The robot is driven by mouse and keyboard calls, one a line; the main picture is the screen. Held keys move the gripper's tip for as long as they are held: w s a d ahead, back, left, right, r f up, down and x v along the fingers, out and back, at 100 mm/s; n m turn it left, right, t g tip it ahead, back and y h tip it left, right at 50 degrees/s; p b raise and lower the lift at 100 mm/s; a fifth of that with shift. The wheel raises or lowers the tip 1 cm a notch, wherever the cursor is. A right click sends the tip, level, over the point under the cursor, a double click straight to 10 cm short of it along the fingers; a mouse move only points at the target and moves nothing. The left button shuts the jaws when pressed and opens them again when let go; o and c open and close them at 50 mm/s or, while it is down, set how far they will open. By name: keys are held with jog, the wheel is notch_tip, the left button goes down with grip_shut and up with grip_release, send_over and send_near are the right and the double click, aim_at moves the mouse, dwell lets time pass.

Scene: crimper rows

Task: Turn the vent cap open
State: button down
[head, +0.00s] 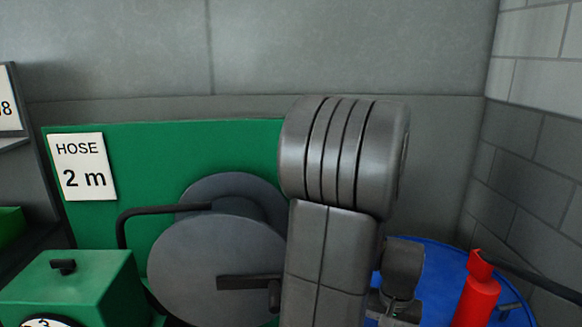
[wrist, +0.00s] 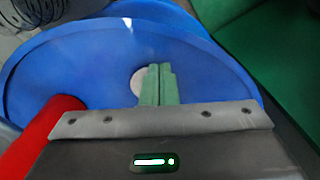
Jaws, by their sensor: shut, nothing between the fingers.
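A blue drum (head: 432,268) stands at the right in the head view, partly behind my arm. Its round blue top (wrist: 85,70) fills much of the wrist view. A pale round disc (wrist: 136,83) on that top may be the vent cap; my fingers partly cover it, and I cannot tell its turn. My gripper (wrist: 158,70) has its two green fingers together, with nothing between them. The fingertips are over or beside the disc; I cannot tell whether they touch it.
A red cylinder (head: 478,295) with a dark bar rises at the drum, and a red body shows close to my gripper in the wrist view (wrist: 45,135). Left stand a grey hose reel (head: 205,265), a green panel with a "HOSE 2 m" sign (head: 84,166) and a green box (head: 75,280).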

jog(key=shift+w+d, duration=0.1)
jog(key=shift+d, duration=0.05)
dwell(0.3)
jog(key=shift+s+d, duration=0.3)
jog(key=shift+d, duration=0.1)
jog(key=shift+s+d, duration=0.2)
jog(key=shift+d, duration=0.15)
jog(key=shift+s+d, duration=0.2)
jog(key=shift+d, duration=0.55)
jog(key=shift+s, duration=0.15)
dwell(0.4)
jog(key=shift+s+r+p, duration=0.1)
jog(key=shift+s+p, duration=0.15)
jog(key=shift+p, duration=0.05)
notch_tip(320, 180, up, 6)
jog(key=p, duration=0.4)
jog(key=shift+p, duration=0.35)
